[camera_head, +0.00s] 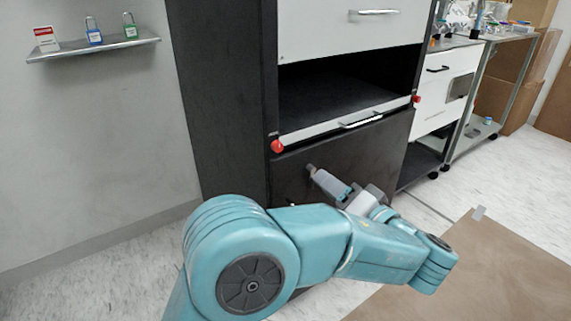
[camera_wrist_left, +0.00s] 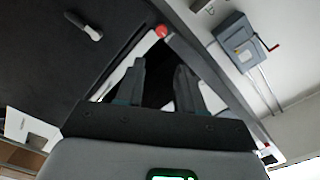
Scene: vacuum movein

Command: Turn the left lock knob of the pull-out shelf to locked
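The pull-out shelf (camera_head: 330,131) is a pale-fronted ledge with a bar handle (camera_head: 361,119) in the dark cabinet. Its red left lock knob (camera_head: 277,146) sits at the shelf's left end, and a red right knob (camera_head: 417,98) at its right end. My left gripper (camera_head: 312,169) is below and right of the left knob, apart from it, before the dark lower panel. In the left wrist view the two fingers (camera_wrist_left: 162,78) stand apart with nothing between them. A red knob (camera_wrist_left: 161,31) shows beyond the fingertips. My right gripper is not visible.
A wall shelf (camera_head: 95,46) with two padlocks is at upper left. A white drawer (camera_head: 350,30) is above the open bay. A wheeled cart (camera_head: 445,85) stands to the right. A grey box with a red lever (camera_wrist_left: 240,42) shows in the wrist view.

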